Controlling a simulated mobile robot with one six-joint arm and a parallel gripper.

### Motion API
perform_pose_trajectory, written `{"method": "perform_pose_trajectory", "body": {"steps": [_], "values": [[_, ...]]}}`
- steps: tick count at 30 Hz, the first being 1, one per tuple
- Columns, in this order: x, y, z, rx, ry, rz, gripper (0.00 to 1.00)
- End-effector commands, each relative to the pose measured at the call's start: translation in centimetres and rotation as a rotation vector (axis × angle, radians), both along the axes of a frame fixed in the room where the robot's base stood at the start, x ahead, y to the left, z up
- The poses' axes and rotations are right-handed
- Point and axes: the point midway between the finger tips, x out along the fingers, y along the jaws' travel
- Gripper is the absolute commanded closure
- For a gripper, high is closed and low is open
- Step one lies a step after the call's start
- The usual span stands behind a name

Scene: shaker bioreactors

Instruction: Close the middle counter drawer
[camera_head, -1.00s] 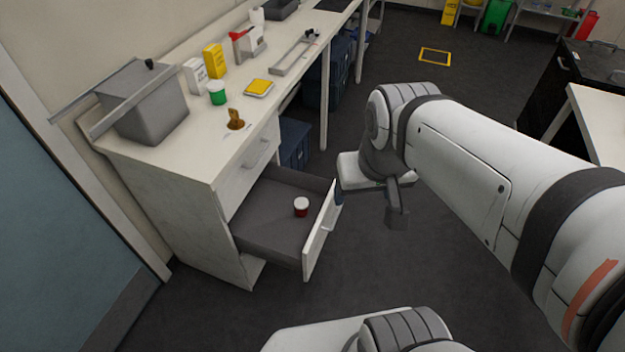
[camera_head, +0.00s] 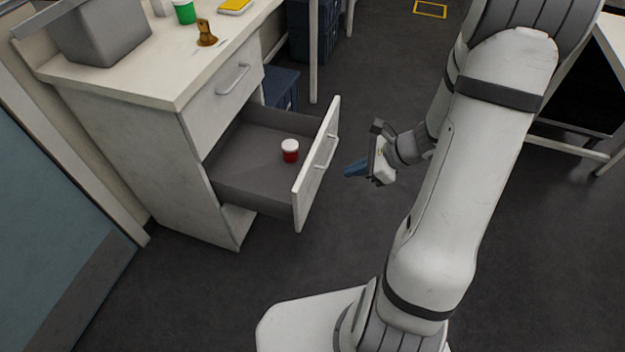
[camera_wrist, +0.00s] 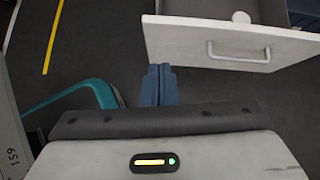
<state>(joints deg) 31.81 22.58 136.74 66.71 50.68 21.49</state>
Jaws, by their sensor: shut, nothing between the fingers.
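The middle counter drawer (camera_head: 255,187) is pulled out from the white counter, with its white front panel (camera_head: 312,180) and bar handle facing right. A small red jar with a white lid (camera_head: 290,151) stands inside it. My gripper (camera_head: 355,169) is shut and empty, a short way to the right of the drawer front and apart from it. In the wrist view, the gripper's blue fingers (camera_wrist: 159,84) are together, and the drawer front (camera_wrist: 190,42) with its handle (camera_wrist: 240,55) lies ahead and to the right.
An upper drawer (camera_head: 225,90) above it is closed. A grey container (camera_head: 100,35), a green-labelled tub (camera_head: 184,12) and a brass-coloured object (camera_head: 206,34) stand on the countertop. Dark blue bins (camera_head: 282,88) sit under the bench. The floor between gripper and drawer is clear.

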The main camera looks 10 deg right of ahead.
Motion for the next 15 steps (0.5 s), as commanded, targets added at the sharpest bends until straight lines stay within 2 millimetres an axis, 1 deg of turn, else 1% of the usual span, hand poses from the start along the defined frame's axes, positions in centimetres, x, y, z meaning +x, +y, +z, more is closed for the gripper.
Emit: {"method": "perform_pose_trajectory", "body": {"steps": [1,3,7,11,15], "values": [[0.2,-0.6,-1.9,0.025,0.023,-0.053,1.00],[0.4,-1.1,-2.8,0.047,0.039,-0.100,1.00],[0.7,-1.1,-3.5,0.061,0.050,-0.132,1.00],[1.2,-0.1,-4.5,0.062,0.052,-0.129,1.00],[2.2,1.7,-6.6,0.061,0.053,-0.127,1.00]]}}
